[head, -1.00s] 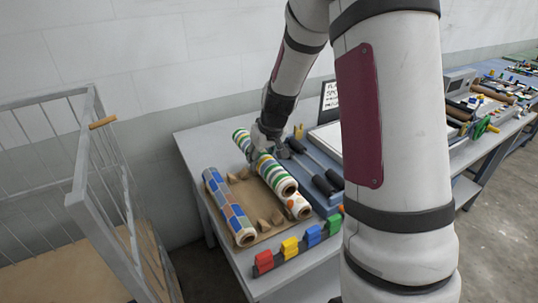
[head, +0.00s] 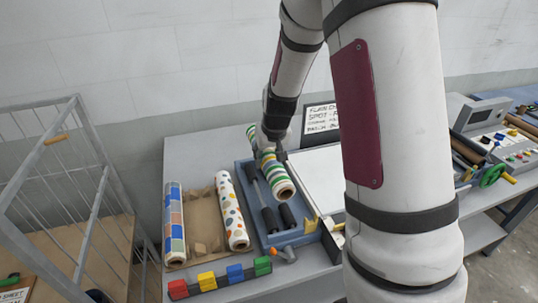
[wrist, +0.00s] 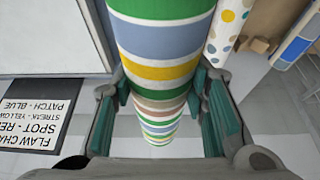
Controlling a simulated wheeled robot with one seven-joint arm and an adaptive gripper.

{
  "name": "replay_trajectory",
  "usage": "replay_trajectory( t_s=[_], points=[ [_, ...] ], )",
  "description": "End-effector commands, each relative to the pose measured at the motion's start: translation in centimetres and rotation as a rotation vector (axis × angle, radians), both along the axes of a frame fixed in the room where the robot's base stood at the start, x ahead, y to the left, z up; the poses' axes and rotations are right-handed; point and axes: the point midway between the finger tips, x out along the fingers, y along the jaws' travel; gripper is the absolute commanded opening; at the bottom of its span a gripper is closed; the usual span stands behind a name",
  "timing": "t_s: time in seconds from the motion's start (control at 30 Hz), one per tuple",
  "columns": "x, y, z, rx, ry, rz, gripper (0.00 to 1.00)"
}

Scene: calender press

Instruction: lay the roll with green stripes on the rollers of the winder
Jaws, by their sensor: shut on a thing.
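The roll with green stripes (head: 279,180) also has blue and yellow bands on white. My gripper (head: 268,150) is shut on it, and in the wrist view its fingers (wrist: 162,105) sit on both sides of the roll (wrist: 160,45). In the head view the roll appears over the blue-framed winder (head: 241,178), slanting towards the near side. Two dark rollers (head: 270,220) of the winder show beside and below it; part of them is hidden. I cannot tell whether the roll touches them.
Coloured blocks (head: 206,281) line the table's front. A pale panel (head: 318,180) lies right of the winder, a flaw chart (head: 320,118) behind. A wire cage (head: 40,160) stands left.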

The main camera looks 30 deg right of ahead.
Motion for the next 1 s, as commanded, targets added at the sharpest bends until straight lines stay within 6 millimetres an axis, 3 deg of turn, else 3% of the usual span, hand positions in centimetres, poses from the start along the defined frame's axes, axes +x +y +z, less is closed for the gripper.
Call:
replay_trajectory(
  t_s=[0.17,1.0],
  points=[
    [0.0,0.0,-0.7,0.0,0.0,-0.001,0.01],
    [0.0,0.0,-8.1,0.0,0.001,-0.001,0.01]
  ],
)
